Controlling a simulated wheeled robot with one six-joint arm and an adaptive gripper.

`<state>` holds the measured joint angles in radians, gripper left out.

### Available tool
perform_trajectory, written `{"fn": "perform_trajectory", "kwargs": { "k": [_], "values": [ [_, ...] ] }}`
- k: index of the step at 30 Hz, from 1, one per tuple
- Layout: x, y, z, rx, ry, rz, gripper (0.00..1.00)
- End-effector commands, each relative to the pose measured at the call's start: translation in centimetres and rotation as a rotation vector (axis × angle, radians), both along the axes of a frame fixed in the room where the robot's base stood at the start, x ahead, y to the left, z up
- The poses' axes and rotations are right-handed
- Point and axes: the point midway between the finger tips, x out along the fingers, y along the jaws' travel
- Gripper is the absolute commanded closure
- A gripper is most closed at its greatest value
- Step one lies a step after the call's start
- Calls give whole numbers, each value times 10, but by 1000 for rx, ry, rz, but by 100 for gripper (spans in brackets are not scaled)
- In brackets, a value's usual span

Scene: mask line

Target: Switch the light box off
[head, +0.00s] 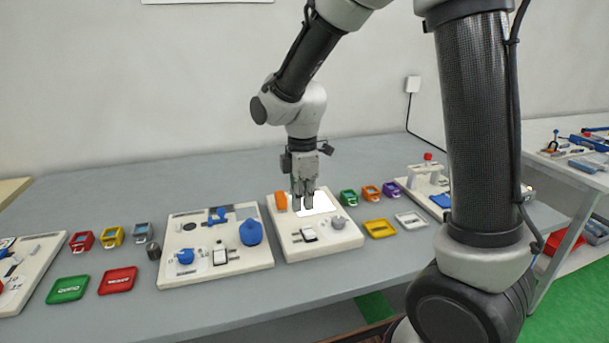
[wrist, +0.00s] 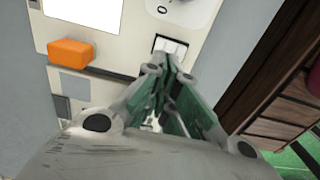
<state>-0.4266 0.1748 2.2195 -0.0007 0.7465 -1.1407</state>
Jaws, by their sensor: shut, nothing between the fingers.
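The light box (head: 288,240) is a cream board in the middle of the table. Its panel (head: 318,204) shows bright white, and the panel also shows in the wrist view (wrist: 88,18). A white rocker switch (head: 308,234) sits at its front; in the wrist view the switch (wrist: 170,45) lies just beyond my fingertips. A grey round knob (head: 337,223) is right of the switch. My gripper (head: 303,207) is shut and empty, pointing down over the box in front of the panel. I cannot tell whether the fingertips touch anything.
An orange block (head: 281,201) sits on the box's left back corner. A board with blue parts (head: 171,258) stands to the left. Red (head: 118,280) and green (head: 68,289) trays lie front left.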

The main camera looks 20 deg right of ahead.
Motion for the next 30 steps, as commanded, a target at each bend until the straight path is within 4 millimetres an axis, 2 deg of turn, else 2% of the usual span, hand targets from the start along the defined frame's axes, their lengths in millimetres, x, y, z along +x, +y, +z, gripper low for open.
{"fn": "perform_trajectory", "kwargs": {
  "k": [1,6,12,16,26,30],
  "values": [
    [3,0,13,3,-5,0,100],
    [8,0,49,2,-4,-1,100],
    [11,0,76,1,-1,-1,100],
    [12,0,83,0,0,-1,100],
    [12,0,84,0,0,-3,100],
    [12,0,84,0,0,-87,100]
  ]
}}
